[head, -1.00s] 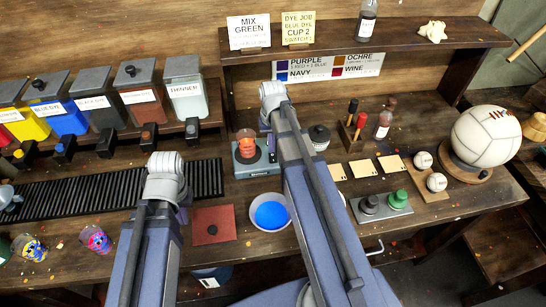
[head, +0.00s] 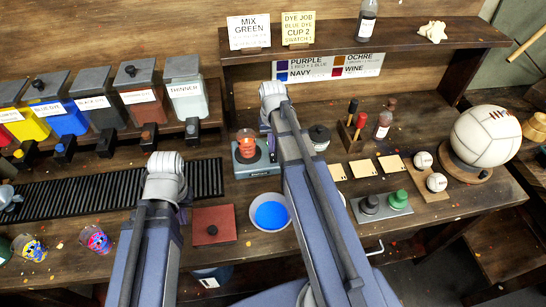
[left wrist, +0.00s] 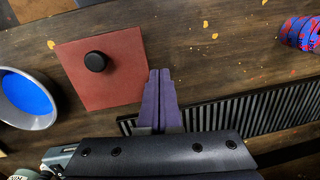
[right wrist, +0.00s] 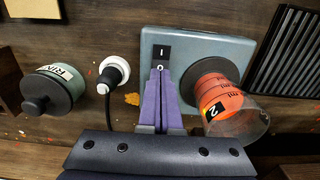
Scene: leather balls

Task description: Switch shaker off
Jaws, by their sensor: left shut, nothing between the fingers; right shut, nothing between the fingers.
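The shaker (right wrist: 205,50) is a flat grey-blue box with a dark round holder, carrying a tilted-looking clear cup of orange liquid (right wrist: 225,105) marked 2. It also shows in the head view (head: 256,170), partly behind my right arm. Its small switch (right wrist: 162,52) has a black part with a white mark; the fingers hide the rest. My right gripper (right wrist: 160,72) is shut and empty, its tips at the switch's near edge; I cannot tell whether they touch. My left gripper (left wrist: 160,75) is shut and empty, beside the red square plate (left wrist: 105,75) with a black knob.
A blue-filled bowl (head: 270,214) sits in front. A ribbed black strip (head: 100,195) and several dye bins lie left. A shelf (head: 440,40) overhangs behind.

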